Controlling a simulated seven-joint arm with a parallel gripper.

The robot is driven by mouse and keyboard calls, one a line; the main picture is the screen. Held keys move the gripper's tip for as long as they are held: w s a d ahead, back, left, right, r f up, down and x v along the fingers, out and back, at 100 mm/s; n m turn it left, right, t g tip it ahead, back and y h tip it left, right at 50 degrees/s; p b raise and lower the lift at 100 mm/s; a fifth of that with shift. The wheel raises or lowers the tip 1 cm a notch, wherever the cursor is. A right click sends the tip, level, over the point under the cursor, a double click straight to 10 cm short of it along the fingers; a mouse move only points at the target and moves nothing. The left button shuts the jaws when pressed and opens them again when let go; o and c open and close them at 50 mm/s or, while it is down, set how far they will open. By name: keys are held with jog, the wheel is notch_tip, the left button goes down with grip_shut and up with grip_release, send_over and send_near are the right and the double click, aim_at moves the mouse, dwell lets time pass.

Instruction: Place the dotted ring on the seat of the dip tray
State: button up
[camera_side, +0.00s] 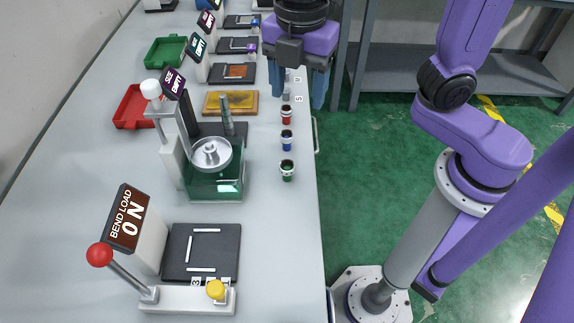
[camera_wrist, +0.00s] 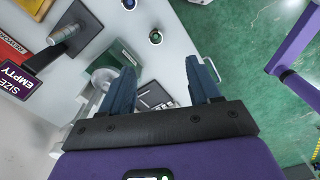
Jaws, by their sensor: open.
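My gripper (camera_side: 298,90) is open, its two blue fingers apart over the table's right edge, near the far end of a row of small pots. In the wrist view the open gripper (camera_wrist: 160,68) shows nothing between its fingers at the tips. What looks like the dip tray (camera_side: 215,186) is a green, clear-walled tank with a round silver dish (camera_side: 211,153) above it, beside a white-knobbed lever. The tank also shows in the wrist view (camera_wrist: 104,74), partly behind the left finger. I cannot make out a dotted ring in either view.
Red, blue and green pots (camera_side: 286,140) line the table's right edge. A "SIZE EMPTY" sign (camera_side: 174,83) and a post (camera_side: 227,118) stand behind the tank. Red and green bins (camera_side: 165,51) sit left.

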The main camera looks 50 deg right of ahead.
aim_at(288, 167)
jog(key=shift+n, duration=0.4)
jog(key=f, duration=0.5)
jog(key=a+f, duration=0.1)
jog(key=f, duration=0.5)
jog(key=w+f, duration=0.1)
jog(key=f, duration=0.5)
jog(key=shift+a, duration=0.2)
grip_shut()
jog(key=shift+r, duration=0.15)
